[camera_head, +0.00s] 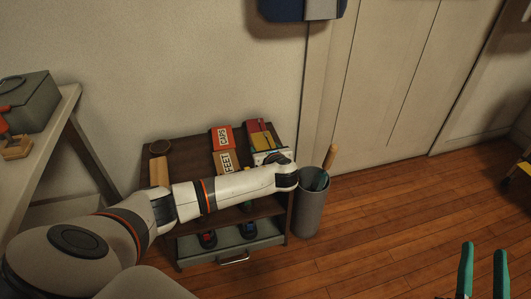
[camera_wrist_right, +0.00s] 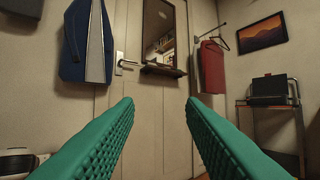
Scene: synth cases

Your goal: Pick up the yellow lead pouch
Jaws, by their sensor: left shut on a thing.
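The yellow pouch (camera_head: 260,140) is at the back right of the dark shelf unit, against red packets. Any lettering on it is hidden or too small to read. My left arm reaches across the front of the shelf. Its wrist bends back at the right edge, and my left gripper (camera_head: 266,150) is at the near end of the pouch, shut on it. The fingertips are mostly hidden. My right gripper (camera_head: 483,270) is at the lower right, open and empty, away from the shelf. Its two teal fingers stand wide apart in the right wrist view (camera_wrist_right: 160,105).
A red CAPS pouch (camera_head: 221,138) and a FEET pouch (camera_head: 227,163) lie left of the yellow one. A grey bin (camera_head: 310,215) with a wooden-handled thing (camera_head: 330,157) stands beside the shelf. A low drawer (camera_head: 232,250) holds dark items.

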